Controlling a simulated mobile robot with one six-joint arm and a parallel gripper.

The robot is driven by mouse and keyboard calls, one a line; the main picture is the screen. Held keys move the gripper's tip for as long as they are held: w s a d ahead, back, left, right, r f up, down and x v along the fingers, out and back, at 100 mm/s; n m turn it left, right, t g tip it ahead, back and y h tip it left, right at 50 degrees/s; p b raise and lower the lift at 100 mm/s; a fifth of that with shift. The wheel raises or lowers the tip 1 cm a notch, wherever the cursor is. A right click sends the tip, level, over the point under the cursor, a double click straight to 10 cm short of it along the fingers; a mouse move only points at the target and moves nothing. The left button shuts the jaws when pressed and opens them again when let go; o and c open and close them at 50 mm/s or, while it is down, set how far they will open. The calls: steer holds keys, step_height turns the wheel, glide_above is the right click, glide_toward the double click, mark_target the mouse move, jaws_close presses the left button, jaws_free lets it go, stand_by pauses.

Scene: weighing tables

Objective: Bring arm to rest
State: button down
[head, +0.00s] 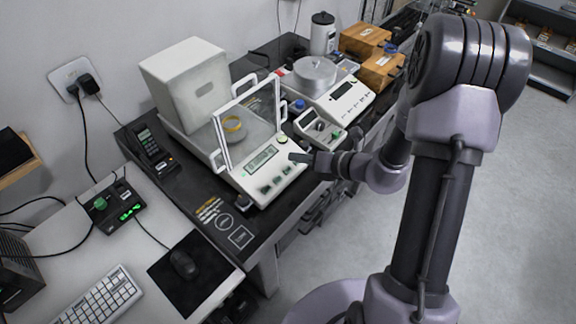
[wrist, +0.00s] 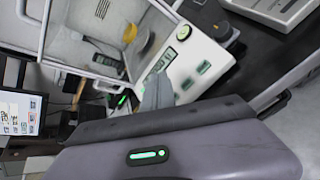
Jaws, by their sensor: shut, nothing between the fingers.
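My gripper (head: 300,158) is shut and empty. In the head view it reaches left from my arm and hovers at the front right of the white analytical balance (head: 283,180), close to its control panel. In the wrist view the closed fingers (wrist: 157,92) point toward the balance's front panel (wrist: 190,68). I cannot tell whether they touch it. The balance has a glass draft shield with a white frame (head: 222,141).
A small scale (head: 318,128) and a larger balance with a round metal lid (head: 316,72) stand behind my gripper. Wooden boxes (head: 364,40) are farther back. Open floor (head: 510,200) lies at right.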

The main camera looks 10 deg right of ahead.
steer(key=shift+f, duration=0.1)
stand_by(0.5)
steer(key=s+a+r+n+g, duration=0.6)
steer(key=s+a+r+n, duration=0.5)
steer(key=s+r+n, duration=0.65)
steer(key=s+d+r+n+t+h, duration=0.2)
steer(key=s+d+n+h, duration=0.4)
steer(key=n, duration=0.9)
steer(key=shift+s+r, duration=0.2)
steer(key=shift+r, duration=0.25)
